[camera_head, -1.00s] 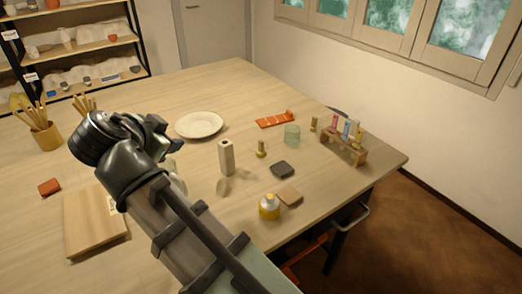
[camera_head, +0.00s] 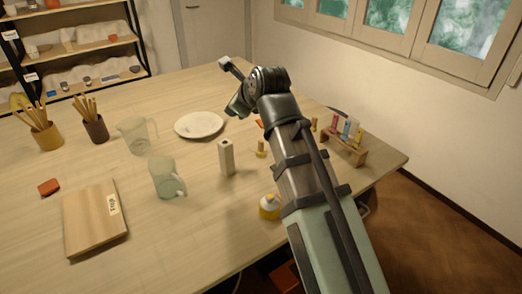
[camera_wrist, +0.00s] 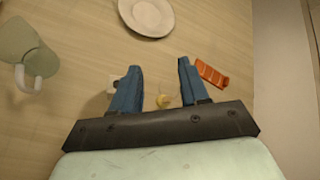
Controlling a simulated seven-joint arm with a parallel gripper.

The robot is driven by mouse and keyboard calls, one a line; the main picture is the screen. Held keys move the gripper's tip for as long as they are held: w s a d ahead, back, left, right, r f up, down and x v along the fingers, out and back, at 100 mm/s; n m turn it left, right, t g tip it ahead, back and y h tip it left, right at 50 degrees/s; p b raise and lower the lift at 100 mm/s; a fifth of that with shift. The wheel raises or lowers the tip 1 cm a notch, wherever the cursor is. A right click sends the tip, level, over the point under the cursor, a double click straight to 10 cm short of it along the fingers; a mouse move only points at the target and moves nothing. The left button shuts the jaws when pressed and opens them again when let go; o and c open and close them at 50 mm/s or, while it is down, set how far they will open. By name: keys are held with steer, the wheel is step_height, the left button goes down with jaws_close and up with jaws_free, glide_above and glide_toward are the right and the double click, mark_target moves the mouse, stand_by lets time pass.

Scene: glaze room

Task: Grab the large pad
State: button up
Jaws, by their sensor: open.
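A small red-brown pad (camera_head: 49,187) lies flat at the left of the table. A dark grey pad and a tan pad, seen earlier at the right front, are now hidden behind my arm. I cannot tell from this which pad is the large one. My gripper (camera_head: 238,106) is above the table, to the right of the white plate. In the wrist view its two blue fingers (camera_wrist: 159,68) are apart with nothing between them. No pad shows in the wrist view.
A plate (camera_head: 199,125), an upright wooden block (camera_head: 226,157), a brass piece (camera_head: 261,149), two glass jugs (camera_head: 163,178), a yellow-based bottle (camera_head: 269,206) and a tube rack (camera_head: 343,149) stand around. An orange strip (camera_wrist: 212,74) lies near my fingers. A wooden board (camera_head: 93,225) lies front left.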

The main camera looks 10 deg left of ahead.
steer(key=w+d+r+m+t+y, duration=0.1)
steer(key=w+d+r+m+y, duration=0.1)
steer(key=w+d+r+m, duration=0.4)
glide_toward(259, 144)
steer(key=shift+m, duration=0.4)
steer(key=x, duration=0.4)
steer(key=shift+w+d+f, duration=0.15)
steer(key=shift+w+f, duration=0.1)
steer(key=shift+w, duration=0.15)
steer(key=shift+w+a+f+y, duration=0.25)
steer(key=shift+f+y, duration=0.05)
steer(key=shift+f, duration=0.05)
steer(key=shift+x, duration=3.4)
jaws_close()
